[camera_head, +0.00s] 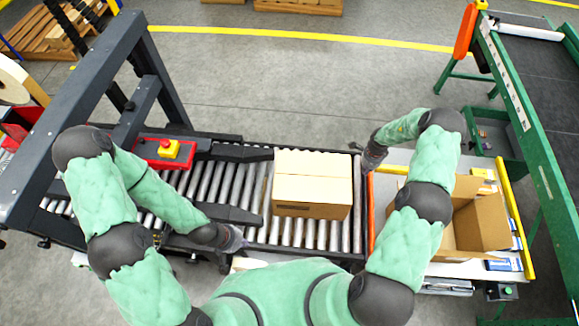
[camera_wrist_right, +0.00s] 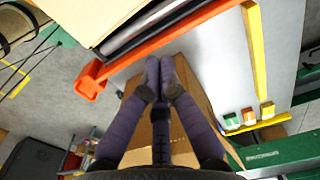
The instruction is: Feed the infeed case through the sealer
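The closed brown case (camera_head: 312,184) lies flat on the roller conveyor (camera_head: 230,185), near its right end. The dark sealer frame (camera_head: 75,110) arches over the conveyor's left part. My left gripper (camera_head: 240,241) is at the conveyor's front edge, left of the case and apart from it; its fingers are too small to read. My right gripper (camera_head: 367,168) is beyond the conveyor's right end, to the right of the case with a gap. In the right wrist view its purple fingers (camera_wrist_right: 165,65) meet at the tips with nothing visible between them.
An open carton (camera_head: 478,222) stands on the white side table (camera_head: 410,270), partly behind my right arm. An orange rail (camera_head: 371,215) edges that table beside the conveyor. A red panel with a yellow-based button (camera_head: 168,149) sits behind the rollers. A green-framed belt (camera_head: 535,80) stands at right.

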